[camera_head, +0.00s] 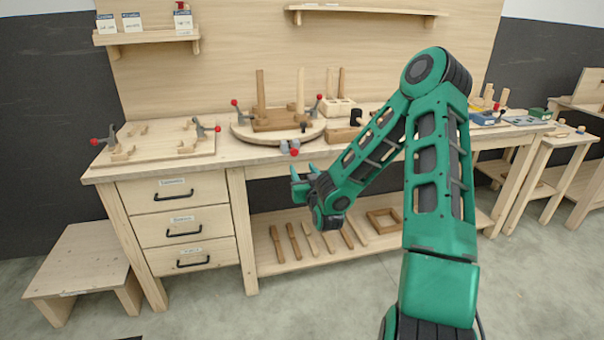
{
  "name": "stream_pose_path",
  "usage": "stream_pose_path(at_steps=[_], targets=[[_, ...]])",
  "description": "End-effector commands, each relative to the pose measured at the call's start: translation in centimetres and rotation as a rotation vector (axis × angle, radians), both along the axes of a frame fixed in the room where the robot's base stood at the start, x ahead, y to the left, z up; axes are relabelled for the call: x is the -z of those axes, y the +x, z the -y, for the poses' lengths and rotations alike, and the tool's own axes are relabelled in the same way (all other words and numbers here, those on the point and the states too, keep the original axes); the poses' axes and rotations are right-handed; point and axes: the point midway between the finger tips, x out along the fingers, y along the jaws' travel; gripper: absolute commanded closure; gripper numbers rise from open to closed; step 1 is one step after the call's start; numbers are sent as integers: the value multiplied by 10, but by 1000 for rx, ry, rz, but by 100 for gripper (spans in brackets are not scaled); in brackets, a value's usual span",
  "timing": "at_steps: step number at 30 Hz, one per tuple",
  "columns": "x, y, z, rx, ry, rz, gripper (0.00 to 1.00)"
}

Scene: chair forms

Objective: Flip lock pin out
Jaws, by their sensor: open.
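A small grey fitting with a red knob (290,148), which looks like the lock pin, sits at the front edge of the bench below a round wooden board (262,136). It is too small to tell which way the pin is flipped. My gripper (302,171) is open and empty. It shows just below the fitting in the picture, in front of the bench edge, with a visible gap between them. How far in front it is cannot be told.
Red-tipped clamps (240,110) and wooden posts (300,90) stand on the round board. A flat board with more clamps (205,129) lies left on the bench (228,160). Drawers (180,213) are below. A lower shelf (285,266) holds several wooden sticks.

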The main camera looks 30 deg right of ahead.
Motion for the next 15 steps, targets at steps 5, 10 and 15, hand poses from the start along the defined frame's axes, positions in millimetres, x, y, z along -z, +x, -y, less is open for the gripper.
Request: stream_pose_path(at_steps=[5, 10, 15], targets=[[-2, -6, -1, 2, 2, 4, 56], [-3, -8, -2, 2, 1, 5, 56], [-3, -8, -2, 2, 1, 5, 56]])
